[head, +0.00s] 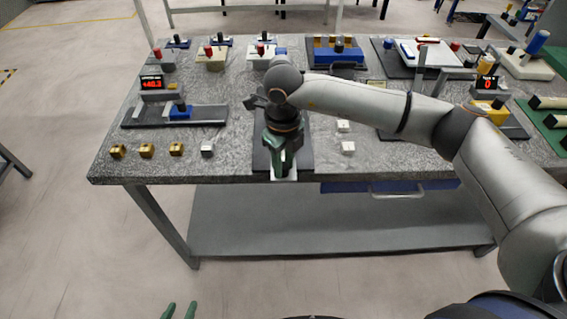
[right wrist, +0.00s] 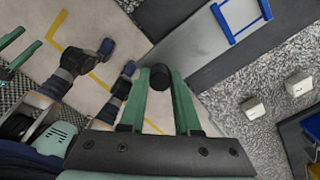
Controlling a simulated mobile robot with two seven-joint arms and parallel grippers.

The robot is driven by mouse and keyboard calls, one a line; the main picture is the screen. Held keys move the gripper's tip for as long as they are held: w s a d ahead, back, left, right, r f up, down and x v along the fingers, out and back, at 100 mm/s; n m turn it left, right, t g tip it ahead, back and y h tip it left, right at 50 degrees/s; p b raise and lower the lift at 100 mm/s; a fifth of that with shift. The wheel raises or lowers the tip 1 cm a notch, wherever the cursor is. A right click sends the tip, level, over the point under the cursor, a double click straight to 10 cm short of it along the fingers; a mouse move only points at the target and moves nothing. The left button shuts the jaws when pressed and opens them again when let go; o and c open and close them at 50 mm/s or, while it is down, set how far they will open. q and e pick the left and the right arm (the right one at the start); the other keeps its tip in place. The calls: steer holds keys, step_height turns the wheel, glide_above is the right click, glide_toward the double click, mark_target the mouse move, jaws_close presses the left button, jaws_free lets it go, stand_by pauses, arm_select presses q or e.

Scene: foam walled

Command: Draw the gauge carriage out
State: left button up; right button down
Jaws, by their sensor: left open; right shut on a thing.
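My right gripper (head: 284,166) is at the table's front edge, over a dark base plate (head: 262,158). It is shut on a black round knob (right wrist: 160,77), seen between its green fingertips in the right wrist view. A pale piece (head: 284,177) shows just under the fingers at the plate's front end; the gripper hides the rest, so I cannot tell how far a carriage is drawn out. At left, a blue carriage (head: 180,112) sits on a grey rail by a red display (head: 152,83) reading about +40.3. My left gripper (head: 180,312) is open and empty at the bottom edge, away from the table.
Two white blocks (head: 348,148) lie right of the plate. A yellow fixture (head: 490,111) stands at right.

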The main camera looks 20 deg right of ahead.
steer(key=c, duration=0.6)
jaws_free()
steer(key=shift+r, duration=0.15)
step_height(320, 180, up, 12)
steer(key=shift+r+b, duration=0.2)
steer(key=shift+b, duration=0.4)
